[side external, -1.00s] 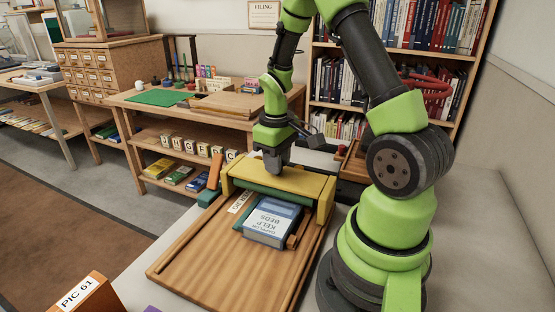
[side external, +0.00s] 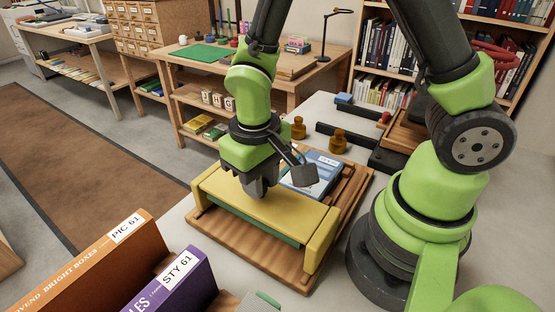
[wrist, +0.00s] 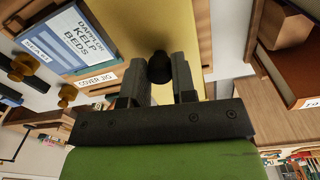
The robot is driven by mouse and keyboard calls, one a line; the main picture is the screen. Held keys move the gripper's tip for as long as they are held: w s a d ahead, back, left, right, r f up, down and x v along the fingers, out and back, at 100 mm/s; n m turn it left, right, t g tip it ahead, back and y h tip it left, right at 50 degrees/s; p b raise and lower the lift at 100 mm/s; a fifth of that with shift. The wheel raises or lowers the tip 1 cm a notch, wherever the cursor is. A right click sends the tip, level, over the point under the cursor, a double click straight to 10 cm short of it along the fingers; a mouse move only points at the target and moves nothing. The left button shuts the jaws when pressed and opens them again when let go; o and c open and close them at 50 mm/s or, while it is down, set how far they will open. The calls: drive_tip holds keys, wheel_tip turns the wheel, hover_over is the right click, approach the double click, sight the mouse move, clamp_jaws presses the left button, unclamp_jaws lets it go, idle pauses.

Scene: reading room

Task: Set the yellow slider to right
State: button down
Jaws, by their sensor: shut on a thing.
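The yellow slider (side external: 268,208) is a bridge-like bar across the wooden jig board (side external: 350,192), at the board's near end in the side view. My gripper (side external: 258,190) points down at the middle of the bar. In the wrist view my gripper's fingers (wrist: 160,80) close on a dark round knob (wrist: 159,66) that stands on the yellow slider (wrist: 125,30). The side view hides the knob behind the fingers. A label reading COVER JIG (wrist: 96,82) shows beside the slider.
A blue and white book (side external: 325,162) lies on the board behind the slider. Brass-coloured knobs (side external: 338,141) stand behind the board.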

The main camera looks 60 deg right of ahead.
sight(254, 201)
drive_tip(key=shift+a, duration=0.7)
drive_tip(key=shift+w, duration=0.1)
drive_tip(key=c, duration=0.9)
unclamp_jaws()
drive_tip(key=shift+d+r, duration=0.1)
drive_tip(key=r, duration=0.9)
drive_tip(key=shift+a+r, duration=0.2)
drive_tip(key=shift+r, duration=0.2)
